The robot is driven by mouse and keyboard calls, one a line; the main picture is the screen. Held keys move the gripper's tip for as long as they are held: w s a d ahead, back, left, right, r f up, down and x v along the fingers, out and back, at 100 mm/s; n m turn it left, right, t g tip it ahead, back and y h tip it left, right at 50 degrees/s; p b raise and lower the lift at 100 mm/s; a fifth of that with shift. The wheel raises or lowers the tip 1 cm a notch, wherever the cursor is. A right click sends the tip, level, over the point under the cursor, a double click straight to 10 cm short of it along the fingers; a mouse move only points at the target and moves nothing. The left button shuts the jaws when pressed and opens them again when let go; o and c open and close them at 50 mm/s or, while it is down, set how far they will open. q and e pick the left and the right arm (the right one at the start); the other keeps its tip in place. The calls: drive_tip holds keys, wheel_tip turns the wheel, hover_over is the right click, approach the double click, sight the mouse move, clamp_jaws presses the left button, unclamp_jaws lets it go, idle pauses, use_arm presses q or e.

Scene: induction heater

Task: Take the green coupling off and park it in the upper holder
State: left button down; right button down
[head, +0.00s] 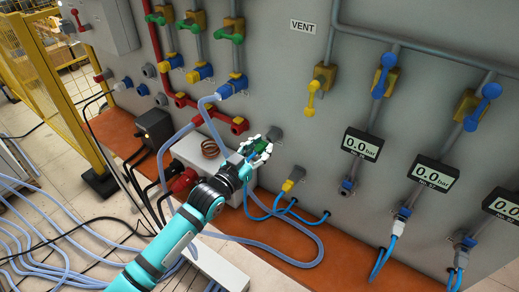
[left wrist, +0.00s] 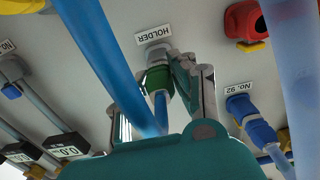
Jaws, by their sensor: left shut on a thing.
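The green coupling (left wrist: 157,80) is between the fingers of my left gripper (left wrist: 163,73), which is shut on it. A blue hose (left wrist: 160,112) runs from the coupling. The coupling lines up with a grey holder (left wrist: 157,54) on the wall, under a label reading HOLDER (left wrist: 153,34); they look touching, but I cannot tell if it is seated. In the head view my left gripper (head: 259,149) is close to the wall, just below left of the grey holder (head: 276,133), and mostly hides the coupling. My right gripper is not in view.
A blue connector (left wrist: 250,122) on the wall and a thick blue hose (left wrist: 108,65) flank the gripper. A grey-yellow connector (head: 291,180) sits lower right. A red pipe fitting (head: 238,125) is to the left. Digital gauges (head: 362,146) are further right.

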use_arm(q)
drive_tip(key=shift+w+d, duration=0.2)
drive_tip(key=shift+w, duration=0.1)
